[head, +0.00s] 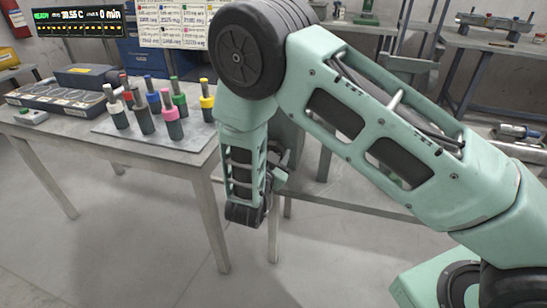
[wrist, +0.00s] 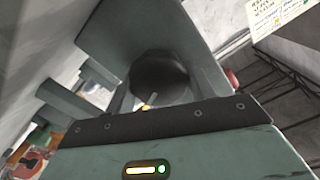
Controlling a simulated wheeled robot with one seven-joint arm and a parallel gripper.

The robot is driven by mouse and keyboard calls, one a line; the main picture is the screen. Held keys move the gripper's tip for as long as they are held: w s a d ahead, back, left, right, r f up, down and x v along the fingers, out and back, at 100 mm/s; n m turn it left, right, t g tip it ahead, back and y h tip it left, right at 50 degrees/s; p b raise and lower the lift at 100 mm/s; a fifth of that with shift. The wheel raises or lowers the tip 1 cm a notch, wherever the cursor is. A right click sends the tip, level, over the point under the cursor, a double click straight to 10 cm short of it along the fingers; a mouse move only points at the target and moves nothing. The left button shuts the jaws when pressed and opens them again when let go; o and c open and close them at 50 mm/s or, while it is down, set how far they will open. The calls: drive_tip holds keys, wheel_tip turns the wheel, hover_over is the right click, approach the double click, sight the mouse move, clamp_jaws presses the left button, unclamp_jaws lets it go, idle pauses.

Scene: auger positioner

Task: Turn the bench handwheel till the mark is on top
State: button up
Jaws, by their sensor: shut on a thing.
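My gripper (head: 280,172) is low beside the grey-green bench unit (head: 290,143), largely hidden by my own arm in the head view. In the wrist view, a dark round part (wrist: 160,74), apparently of the handwheel, sits close in front of my gripper, partly in shadow. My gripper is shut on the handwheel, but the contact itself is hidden. A small pale streak (wrist: 152,99) shows at the lower edge of the dark part; I cannot tell whether it is the mark. The handwheel cannot be made out in the head view.
A left table (head: 90,140) bears a plate with several colour-topped tools (head: 172,108) and a grey case (head: 62,97). A bench (head: 345,190) runs behind my arm. A shelf table (head: 490,40) stands at the back right. The floor (head: 130,240) at front left is clear.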

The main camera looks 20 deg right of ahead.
drive_tip(key=shift+s+d+f+m+b, duration=0.1)
drive_tip(key=shift+m+b, duration=1)
drive_tip(key=shift+b, duration=0.05)
drive_tip(key=shift+f+m+b, duration=0.1)
drive_tip(key=shift+m+b, duration=1)
drive_tip(key=o, duration=1)
drive_tip(key=shift+r, duration=0.1)
drive_tip(key=b+v, duration=0.1)
drive_tip(key=v, duration=1.6)
drive_tip(key=shift+s+b, duration=0.2)
drive_tip(key=shift+b, duration=0.1)
drive_tip(key=shift+w+r, duration=0.1)
